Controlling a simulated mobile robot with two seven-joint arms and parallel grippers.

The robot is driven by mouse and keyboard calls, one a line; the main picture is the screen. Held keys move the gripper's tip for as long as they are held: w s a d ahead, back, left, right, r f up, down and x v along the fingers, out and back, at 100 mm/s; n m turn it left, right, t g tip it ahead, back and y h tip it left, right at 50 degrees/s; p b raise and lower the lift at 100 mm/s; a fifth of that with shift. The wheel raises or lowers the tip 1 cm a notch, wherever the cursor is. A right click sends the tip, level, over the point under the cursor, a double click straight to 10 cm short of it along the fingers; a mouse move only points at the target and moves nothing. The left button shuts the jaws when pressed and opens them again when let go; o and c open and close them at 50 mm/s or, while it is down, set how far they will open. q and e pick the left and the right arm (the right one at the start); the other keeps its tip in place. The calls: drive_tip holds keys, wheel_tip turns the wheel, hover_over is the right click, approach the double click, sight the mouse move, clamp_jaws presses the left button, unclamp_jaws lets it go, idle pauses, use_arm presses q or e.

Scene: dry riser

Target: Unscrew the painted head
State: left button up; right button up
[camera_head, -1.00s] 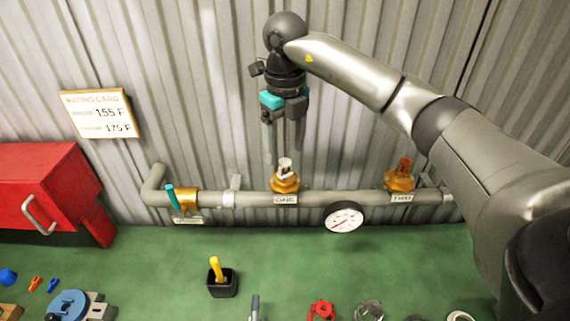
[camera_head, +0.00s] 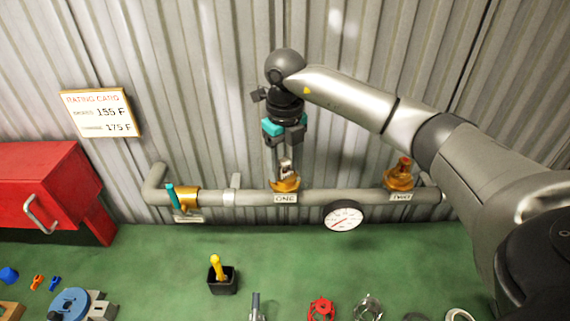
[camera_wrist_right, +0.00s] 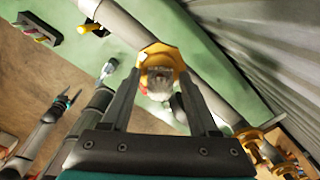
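Head ONE (camera_head: 285,180) stands on the pipe on a brass hex fitting; its top looks whitish-grey. Head TWO (camera_head: 399,175), with an orange-red top, stands farther right on the same pipe. I cannot tell for sure which one counts as painted. My right gripper (camera_head: 283,163) points down over head ONE. In the right wrist view its two fingers are apart, one on each side of the head (camera_wrist_right: 160,80), with no clear contact. My left gripper is not in the head view; a dark, pronged shape at the wrist view's left may be it, too small to read.
The pipe (camera_head: 255,198) runs along the corrugated wall, with a teal-handled valve (camera_head: 171,196) at left and a gauge (camera_head: 343,216). A red cabinet (camera_head: 45,190) stands at left. The green bench holds a black cup (camera_head: 222,281) and several loose parts near its front.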

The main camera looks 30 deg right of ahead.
clamp_jaws()
drive_tip(key=shift+o, duration=2.4)
unclamp_jaws()
